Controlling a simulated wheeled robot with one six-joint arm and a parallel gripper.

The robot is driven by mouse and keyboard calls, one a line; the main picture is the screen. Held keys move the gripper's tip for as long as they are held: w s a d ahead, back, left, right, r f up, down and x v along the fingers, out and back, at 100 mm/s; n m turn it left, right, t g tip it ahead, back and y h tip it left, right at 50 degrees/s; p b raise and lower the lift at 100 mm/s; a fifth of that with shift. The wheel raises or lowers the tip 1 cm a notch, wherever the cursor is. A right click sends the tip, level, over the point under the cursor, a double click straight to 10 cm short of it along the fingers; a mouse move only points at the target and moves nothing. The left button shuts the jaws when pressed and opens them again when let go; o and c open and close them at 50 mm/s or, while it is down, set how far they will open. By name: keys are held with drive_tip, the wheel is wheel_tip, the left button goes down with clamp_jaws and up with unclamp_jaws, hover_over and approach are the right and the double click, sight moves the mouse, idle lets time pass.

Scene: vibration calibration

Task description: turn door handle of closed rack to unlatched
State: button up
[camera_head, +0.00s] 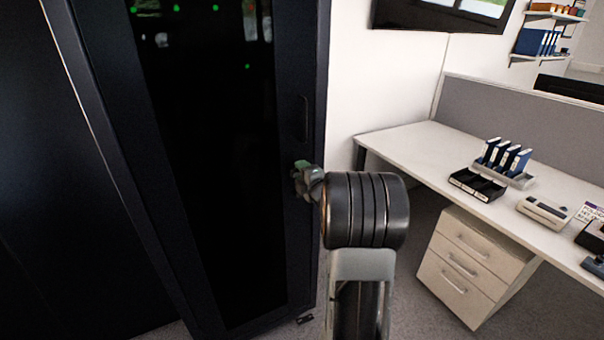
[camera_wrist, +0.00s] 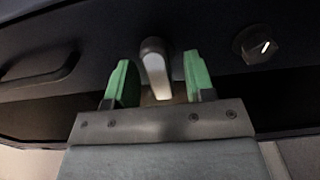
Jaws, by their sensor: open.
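The closed rack (camera_head: 308,70) is a tall black cabinet with a dark glass door in the head view. Its door handle (camera_wrist: 155,75) is a short grey lever between my fingers in the wrist view. My gripper (camera_wrist: 158,80) has two green-tipped fingers, open, one on each side of the lever, with gaps on both sides. In the head view my gripper (camera_head: 303,172) is at the right edge of the door, and my arm hides the lever there.
A recessed pull (camera_wrist: 40,66) and a round black knob (camera_wrist: 256,44) flank the lever on the rack. A white desk (camera_head: 430,150) with a drawer unit (camera_head: 475,265) stands to the right. Floor between rack and drawers is mostly clear.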

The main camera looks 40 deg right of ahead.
clamp_jaws()
idle(0.5)
drive_tip(key=shift+m, duration=0.3)
drive_tip(key=m+b, duration=0.1)
drive_tip(key=m, duration=0.3)
drive_tip(key=shift+b, duration=0.35)
drive_tip(key=m, duration=0.4)
drive_tip(key=m+p, duration=0.1)
drive_tip(key=m, duration=0.4)
drive_tip(key=m+p, duration=0.1)
drive_tip(key=m, duration=0.3)
drive_tip(key=shift+m, duration=0.3)
